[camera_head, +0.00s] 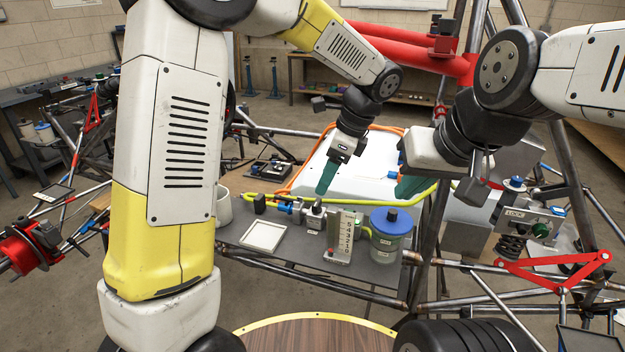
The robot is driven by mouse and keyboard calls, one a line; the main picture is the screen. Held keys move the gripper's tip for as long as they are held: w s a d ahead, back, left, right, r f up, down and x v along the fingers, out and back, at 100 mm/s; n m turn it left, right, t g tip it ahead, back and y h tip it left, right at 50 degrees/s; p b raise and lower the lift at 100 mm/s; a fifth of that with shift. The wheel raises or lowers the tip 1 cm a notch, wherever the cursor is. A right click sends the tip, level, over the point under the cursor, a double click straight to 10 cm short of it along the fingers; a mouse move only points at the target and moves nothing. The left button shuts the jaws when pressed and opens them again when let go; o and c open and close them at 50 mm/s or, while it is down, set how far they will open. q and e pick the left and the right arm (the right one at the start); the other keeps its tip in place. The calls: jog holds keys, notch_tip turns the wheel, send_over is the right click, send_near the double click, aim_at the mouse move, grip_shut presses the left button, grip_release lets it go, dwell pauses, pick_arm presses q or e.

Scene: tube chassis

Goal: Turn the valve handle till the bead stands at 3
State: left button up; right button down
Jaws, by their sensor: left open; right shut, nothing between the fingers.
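The valve (314,217) is a small metal fitting with blue parts beside it, on the grey shelf. Its handle is too small and partly covered to make out clearly. To its right stands a pale upright scale (346,234) with printed numbers. I cannot make out the bead or its level. My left gripper (324,190) is open, its green fingers pointing down just above the valve; I cannot tell whether they touch the handle. My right gripper (408,188) is shut and empty, further right above the shelf, partly hidden by its own wrist.
A jar with a blue lid (391,222) stands right of the scale. A white square tray (263,236) and a light cup (223,206) are at left on the grey shelf (290,262). A yellow tube (420,193) and steel chassis tubes surround the shelf.

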aim_at(317, 202)
pick_arm(q)
jog(key=shift+m, duration=0.5)
jog(key=x, duration=0.3)
jog(key=w+x, duration=0.1)
jog(key=x, duration=0.2)
jog(key=d+x, duration=0.1)
jog(key=x, duration=0.1)
jog(key=shift+w+f, duration=0.25)
jog(key=shift+f, duration=0.25)
jog(key=shift+c, duration=0.4)
grip_shut()
